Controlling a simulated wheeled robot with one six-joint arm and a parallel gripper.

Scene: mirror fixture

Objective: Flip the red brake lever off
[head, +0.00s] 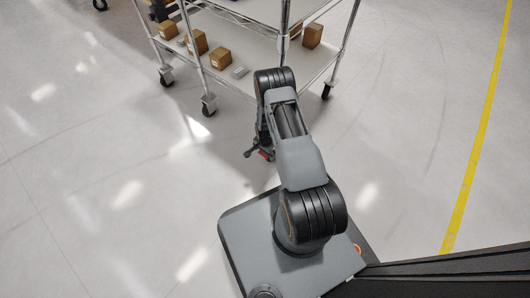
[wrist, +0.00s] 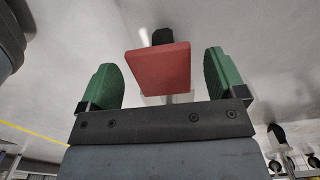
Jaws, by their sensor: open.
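The red brake lever (wrist: 158,68) is a flat red tab in the wrist view, with a dark part behind its far end. My gripper (wrist: 160,78) is open, one green-padded finger on each side of the lever. Gaps show between the lever and both pads, so neither finger touches it in this view. How deep the lever sits between the fingers is hard to tell. In the head view a small bit of red (head: 265,154) shows low beside my arm's end, and my arm hides most of what is around it.
A wire-shelf cart (head: 262,50) on casters stands ahead, with several cardboard boxes (head: 220,58) on its lower shelf. A front caster (head: 209,104) is left of my arm. The floor is open on both sides, with a yellow line (head: 478,150) at right.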

